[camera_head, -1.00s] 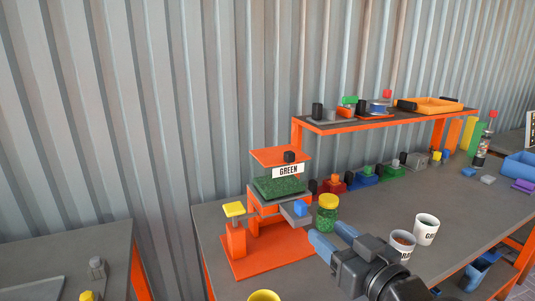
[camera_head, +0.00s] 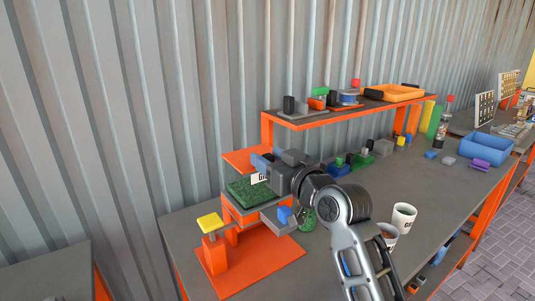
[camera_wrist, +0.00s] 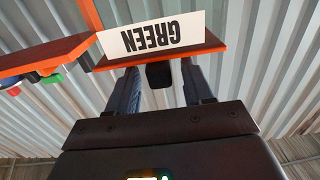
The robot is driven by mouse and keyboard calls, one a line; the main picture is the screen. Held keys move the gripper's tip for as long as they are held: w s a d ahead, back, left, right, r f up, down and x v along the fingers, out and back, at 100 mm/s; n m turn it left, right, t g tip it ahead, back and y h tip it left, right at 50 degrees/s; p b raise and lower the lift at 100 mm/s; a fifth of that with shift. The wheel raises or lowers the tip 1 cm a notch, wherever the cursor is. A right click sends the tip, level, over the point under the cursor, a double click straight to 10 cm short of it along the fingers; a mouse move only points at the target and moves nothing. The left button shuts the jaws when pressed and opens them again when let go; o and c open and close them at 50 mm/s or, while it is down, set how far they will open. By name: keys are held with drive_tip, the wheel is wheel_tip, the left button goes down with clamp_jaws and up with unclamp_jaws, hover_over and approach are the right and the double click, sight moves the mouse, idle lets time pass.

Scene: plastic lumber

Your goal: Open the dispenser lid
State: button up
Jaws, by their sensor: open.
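The dispenser stands on its orange base (camera_head: 265,265) at the near left of the table. Green granules (camera_head: 252,190) show below its orange lid plate (camera_head: 240,160). A white GREEN sign (camera_wrist: 152,36) and a black knob (camera_wrist: 159,76) show by the plate edge (camera_wrist: 170,52) in the wrist view. My gripper (camera_head: 262,160) is at the lid, its blue fingers open on either side of the knob. I cannot tell whether they touch it. My gripper hides the knob in the head view.
A green-filled jar (camera_head: 307,219) stands beside the dispenser, partly behind my arm. Two white cups (camera_head: 404,217) are to the right. A yellow-topped orange post (camera_head: 213,240) is in front. A raised orange-edged shelf (camera_head: 345,113) stands behind. A blue bin (camera_head: 485,150) is far right.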

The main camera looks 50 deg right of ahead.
drive_tip(key=shift+w+d, duration=0.15)
drive_tip(key=shift+w, duration=0.3)
drive_tip(key=shift+c, duration=0.2)
clamp_jaws()
